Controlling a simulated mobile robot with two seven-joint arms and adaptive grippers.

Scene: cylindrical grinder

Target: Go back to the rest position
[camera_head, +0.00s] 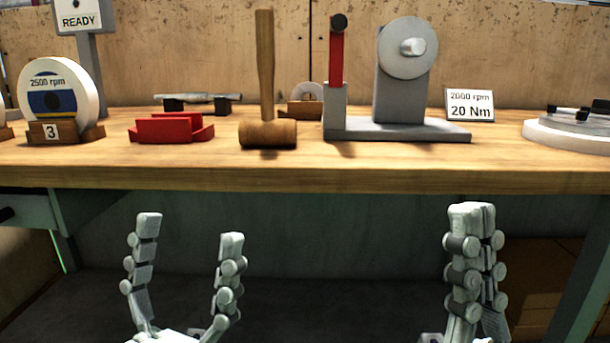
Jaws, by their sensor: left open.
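My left gripper (190,228) is open and empty. It points up in front of the bench, below the level of the table top. My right gripper (472,212) also points up in front of the bench, further right. Its fingers appear close together or overlapping, seen edge-on, so its opening is unclear. No object shows between its fingers. Both grippers are apart from the things on the bench.
The wooden workbench (330,178) carries a numbered wheel (60,88), a red holder (168,130), a mallet (267,133) standing upright, a grey fixture with a disc (400,128), a sign (469,105) and a round plate (570,136). Open space lies below the bench edge.

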